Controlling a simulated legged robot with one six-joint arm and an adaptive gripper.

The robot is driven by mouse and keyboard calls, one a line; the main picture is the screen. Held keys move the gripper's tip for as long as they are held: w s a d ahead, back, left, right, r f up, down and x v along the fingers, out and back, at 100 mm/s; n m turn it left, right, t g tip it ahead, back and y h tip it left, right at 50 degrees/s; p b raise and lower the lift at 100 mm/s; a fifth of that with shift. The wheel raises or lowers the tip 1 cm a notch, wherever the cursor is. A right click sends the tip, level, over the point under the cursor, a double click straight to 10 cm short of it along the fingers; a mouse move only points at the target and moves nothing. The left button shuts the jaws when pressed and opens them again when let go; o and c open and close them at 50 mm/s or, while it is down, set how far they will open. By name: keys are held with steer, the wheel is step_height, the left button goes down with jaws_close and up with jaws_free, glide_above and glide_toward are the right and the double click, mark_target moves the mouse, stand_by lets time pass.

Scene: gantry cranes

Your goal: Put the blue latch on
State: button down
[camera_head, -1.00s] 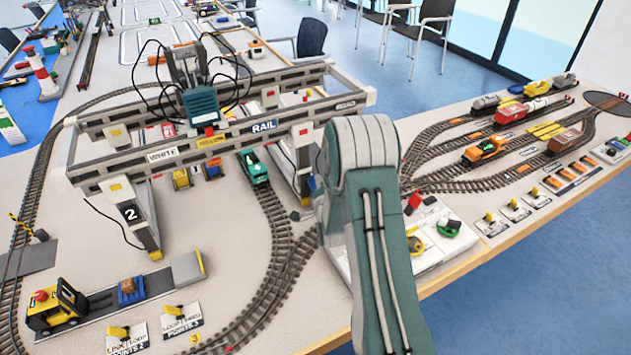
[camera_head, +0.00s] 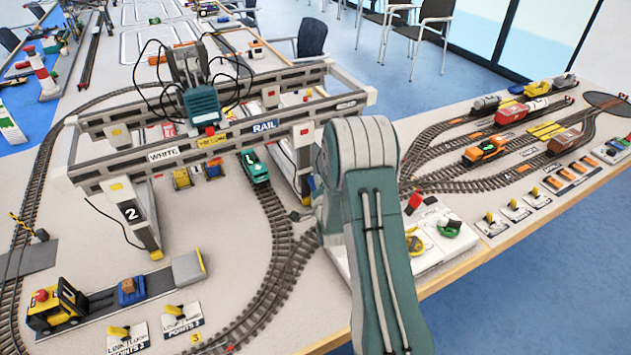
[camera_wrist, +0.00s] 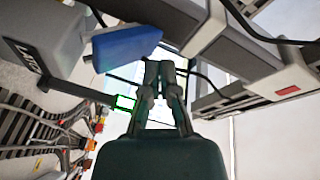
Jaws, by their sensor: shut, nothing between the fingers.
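In the wrist view, a blue latch (camera_wrist: 127,45) shows as a blue lever beside a grey block (camera_wrist: 45,45) whose lettering appears to read "LATCH". My gripper (camera_wrist: 160,68) is shut and empty. In that view its fingertips lie just right of and below the blue latch; whether they touch it I cannot tell. In the head view, my arm stands in front of the right end of the gantry crane (camera_head: 165,155) and hides much of that area. I cannot make out the latch there.
Grey beams (camera_wrist: 255,80) and black cables lie close to the right of my gripper in the wrist view. A green-outlined small item (camera_wrist: 124,103) is at its left. In the head view, a green locomotive (camera_head: 255,168) stands on track under the crane.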

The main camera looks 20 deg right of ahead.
mark_target(314, 186)
stand_by(0.5)
steer(key=shift+w+f, duration=0.25)
steer(key=shift+w+a+f, duration=0.1)
steer(key=shift+w+f, duration=1.15)
steer(key=shift+f, duration=0.1)
stand_by(2.5)
steer(key=shift+r, duration=0.1)
steer(key=shift+s+r, duration=0.6)
steer(key=shift+r, duration=0.15)
steer(key=shift+s+r, duration=0.8)
steer(key=shift+s, duration=0.1)
steer(key=shift+s+r, duration=1.75)
steer(key=shift+r, duration=0.05)
